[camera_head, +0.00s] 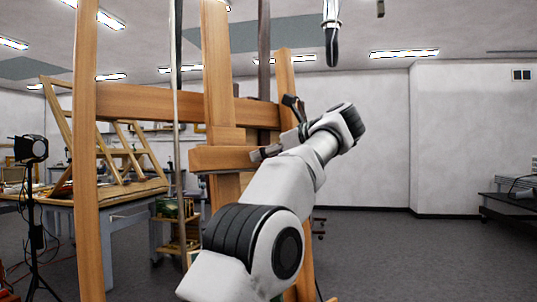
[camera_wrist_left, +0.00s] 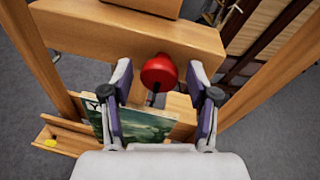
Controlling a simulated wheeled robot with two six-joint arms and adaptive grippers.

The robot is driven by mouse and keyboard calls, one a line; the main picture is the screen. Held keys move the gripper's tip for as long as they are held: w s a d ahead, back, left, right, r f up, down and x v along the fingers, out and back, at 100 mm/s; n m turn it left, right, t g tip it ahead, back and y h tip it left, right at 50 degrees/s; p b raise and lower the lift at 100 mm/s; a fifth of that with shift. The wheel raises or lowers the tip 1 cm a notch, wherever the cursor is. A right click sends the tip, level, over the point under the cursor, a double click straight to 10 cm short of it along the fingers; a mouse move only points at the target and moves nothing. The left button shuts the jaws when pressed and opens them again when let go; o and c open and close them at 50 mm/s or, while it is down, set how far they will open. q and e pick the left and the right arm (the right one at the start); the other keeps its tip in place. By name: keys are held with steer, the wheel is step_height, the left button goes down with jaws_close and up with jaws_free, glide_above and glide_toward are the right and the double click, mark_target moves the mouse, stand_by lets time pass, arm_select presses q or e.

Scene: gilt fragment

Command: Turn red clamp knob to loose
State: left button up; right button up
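The red clamp knob (camera_wrist_left: 158,73) shows in the left wrist view as a round red ball on a dark stem, in front of the wooden crossbar (camera_wrist_left: 130,35) of the easel. My left gripper (camera_wrist_left: 164,80) is open, with one finger on each side of the knob and a visible gap to it on both sides. In the head view my left gripper (camera_head: 279,128) is at the easel crossbar, partly behind my own arm. The knob is hidden in the head view. My right gripper is not recognizable in either view.
The wooden easel's upright (camera_head: 88,150) stands at the left. A small painting (camera_wrist_left: 150,124) sits below the knob in the wrist view. A lamp on a stand (camera_head: 31,150) and a work table (camera_head: 120,205) are at the left. The floor at the right (camera_head: 400,255) is clear.

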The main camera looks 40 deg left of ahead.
arm_select(q)
steer(key=d, duration=1.3)
steer(key=shift+r, duration=0.1)
